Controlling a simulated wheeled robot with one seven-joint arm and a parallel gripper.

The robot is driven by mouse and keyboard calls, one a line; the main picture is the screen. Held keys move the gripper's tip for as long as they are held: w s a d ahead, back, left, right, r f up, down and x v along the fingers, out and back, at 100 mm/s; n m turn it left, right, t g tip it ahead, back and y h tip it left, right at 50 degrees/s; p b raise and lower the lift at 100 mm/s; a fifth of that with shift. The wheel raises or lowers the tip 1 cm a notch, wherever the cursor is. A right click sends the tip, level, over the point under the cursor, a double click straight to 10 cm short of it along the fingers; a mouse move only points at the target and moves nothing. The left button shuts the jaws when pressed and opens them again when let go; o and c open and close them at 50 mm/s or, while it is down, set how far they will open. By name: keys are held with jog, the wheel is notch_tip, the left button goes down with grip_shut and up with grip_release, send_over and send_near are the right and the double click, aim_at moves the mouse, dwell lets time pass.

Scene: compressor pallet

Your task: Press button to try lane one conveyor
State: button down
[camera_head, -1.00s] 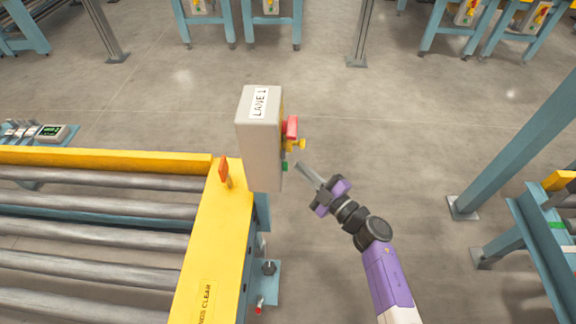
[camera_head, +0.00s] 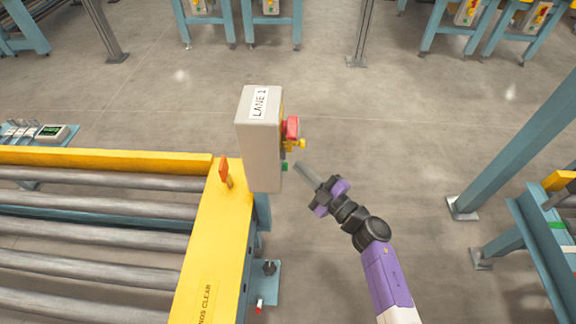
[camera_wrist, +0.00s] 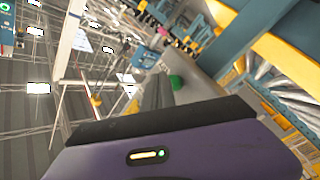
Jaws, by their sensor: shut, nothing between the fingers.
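The grey control box labelled LANE 1 (camera_head: 259,140) stands at the corner of the yellow-framed roller conveyor. On its right side are a red button (camera_head: 292,128), a yellow part (camera_head: 301,144) and, low down, a green button (camera_head: 285,167). My gripper (camera_head: 300,167) is shut and empty. Its fingertips point at the green button, a short gap to its right. In the wrist view the green button (camera_wrist: 176,82) shows just beyond the dark fingers (camera_wrist: 157,92). The box's button face is seen edge-on in the head view.
The roller conveyor's yellow rail (camera_head: 215,260) with an orange part (camera_head: 224,171) lies left of my arm. A blue post (camera_head: 515,145) and another conveyor frame (camera_head: 545,235) stand at right. Bare floor lies between.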

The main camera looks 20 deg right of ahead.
jog(key=shift+w+a, duration=0.1)
jog(key=shift+a, duration=0.2)
jog(key=shift+w+a, duration=0.15)
jog(key=shift+a, duration=0.4)
dwell(0.9)
jog(key=shift+s+d+p, duration=0.3)
jog(key=shift+d+p, duration=0.1)
jog(key=shift+d, duration=0.55)
jog(key=shift+s+d+p, duration=0.2)
jog(key=shift+s+d, duration=0.05)
jog(key=shift+d, duration=0.55)
jog(key=shift+s+d+p, duration=0.2)
jog(key=shift+s+d, duration=0.1)
jog(key=shift+d, duration=0.5)
jog(key=shift+s+d+p, duration=0.2)
jog(key=shift+s+d, duration=0.05)
jog(key=shift+d, duration=0.55)
